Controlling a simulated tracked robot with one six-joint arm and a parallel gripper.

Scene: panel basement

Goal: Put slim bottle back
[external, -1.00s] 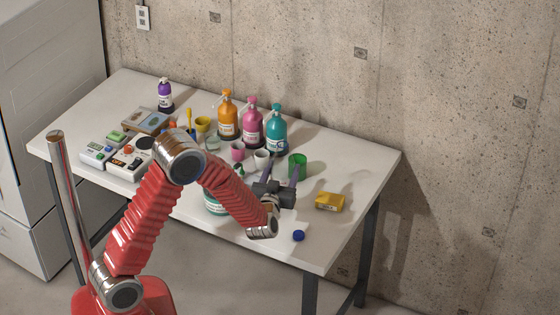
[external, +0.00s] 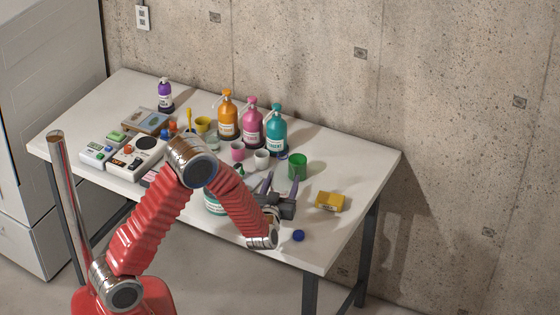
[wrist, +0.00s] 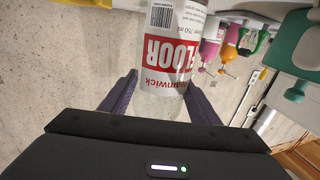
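A clear bottle with a white and red label (wrist: 168,48) fills the middle of the wrist view, appearing between my fingers. Its lower part in the picture is hidden by the black gripper body. I cannot make this bottle out clearly in the external view. My gripper (external: 281,178) is low over the front right of the table, its two purple fingers apart and pointing toward the wall. Whether the fingers touch the bottle is not clear from the wrist view.
Orange (external: 228,120), pink (external: 252,127) and teal (external: 276,131) bottles stand at the back. A green cup (external: 298,166), a yellow box (external: 329,201) and a blue cap (external: 298,236) lie around my gripper.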

